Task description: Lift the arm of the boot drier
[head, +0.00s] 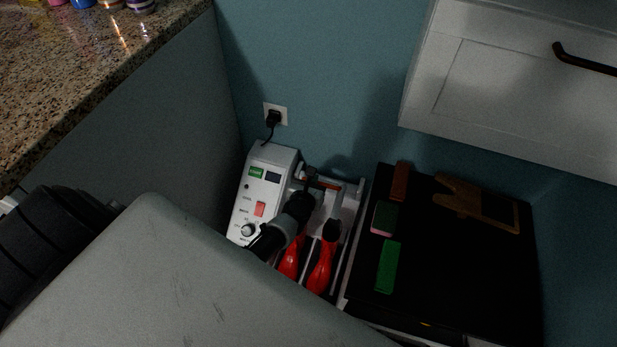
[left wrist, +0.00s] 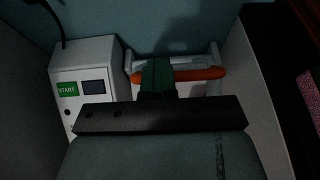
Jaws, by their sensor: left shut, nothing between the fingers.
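The boot drier (head: 268,190) is a white unit with a control panel, standing low against the blue wall; its panel also shows in the left wrist view (left wrist: 85,85). Its arm is a pale frame with an orange bar (head: 325,184), which lies across the left wrist view (left wrist: 205,73). My left gripper (head: 309,175) reaches in from the lower left. Its dark fingertips (left wrist: 157,72) are shut with nothing between them and overlap the left part of the orange bar. I cannot tell whether they touch it. My right gripper is not in view.
Red items (head: 321,268) stand in the drier's lower part, partly behind my arm. A black-topped unit (head: 450,255) to the right holds a green block (head: 388,267) and brushes. A plug sits in a wall socket (head: 275,114). A white drawer (head: 500,85) overhangs at upper right; a granite counter (head: 80,75) is left.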

